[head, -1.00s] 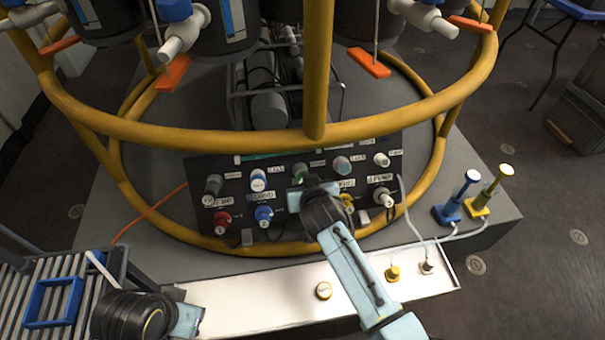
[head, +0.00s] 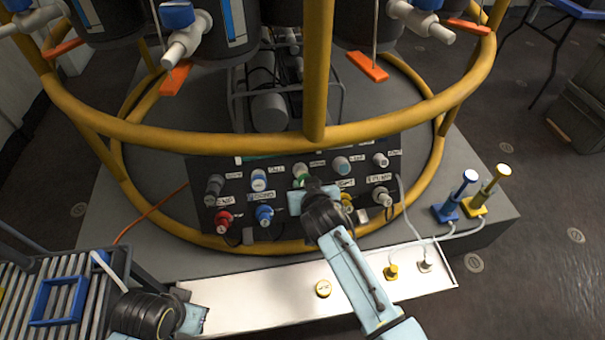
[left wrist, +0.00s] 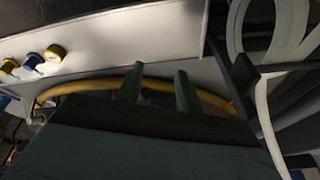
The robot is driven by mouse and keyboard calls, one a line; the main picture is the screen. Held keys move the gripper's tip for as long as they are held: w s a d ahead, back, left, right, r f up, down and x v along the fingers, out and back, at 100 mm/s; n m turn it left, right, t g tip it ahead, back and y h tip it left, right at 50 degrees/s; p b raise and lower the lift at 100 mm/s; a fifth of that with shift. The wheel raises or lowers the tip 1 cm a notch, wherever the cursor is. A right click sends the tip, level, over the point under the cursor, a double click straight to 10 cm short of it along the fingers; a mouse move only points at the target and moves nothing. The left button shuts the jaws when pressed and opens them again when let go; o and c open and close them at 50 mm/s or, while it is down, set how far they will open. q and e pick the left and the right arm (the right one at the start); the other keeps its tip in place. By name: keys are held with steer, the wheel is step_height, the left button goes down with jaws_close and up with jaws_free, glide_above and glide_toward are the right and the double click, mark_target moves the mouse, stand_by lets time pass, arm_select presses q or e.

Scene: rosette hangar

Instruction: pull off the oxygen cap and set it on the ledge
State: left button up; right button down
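A dark panel (head: 232,165) carries rows of labelled ports and coloured caps. A green cap or fitting (head: 300,172) is in its upper row, partly hidden by my right gripper (head: 311,185). That gripper is right at it, but its fingertips are hidden, so I cannot tell whether it is shut on it. The labels are too small to tell which is oxygen. The pale ledge (head: 260,298) runs below the panel and bears a round yellow cap (head: 323,289). My left gripper (head: 204,319) is low at the ledge's left end. Its fingers (left wrist: 158,88) stand apart, empty, in the left wrist view.
A yellow tubular frame (head: 220,137) arches over the panel. A yellow plug (head: 391,271) and a white plug (head: 425,263) stand on the ledge's right part. Blue (head: 455,198) and yellow (head: 487,193) handled fittings stand on the grey base. A slatted rack with a blue frame (head: 36,302) is at left.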

arm_select(q)
steer(key=shift+s+a+f+p, duration=0.1)
steer(key=shift+a+f+p, duration=0.25)
steer(key=shift+f, duration=0.5)
steer(key=shift+a+f+p, duration=0.3)
steer(key=shift+a+f, duration=0.05)
steer(key=shift+f, duration=0.5)
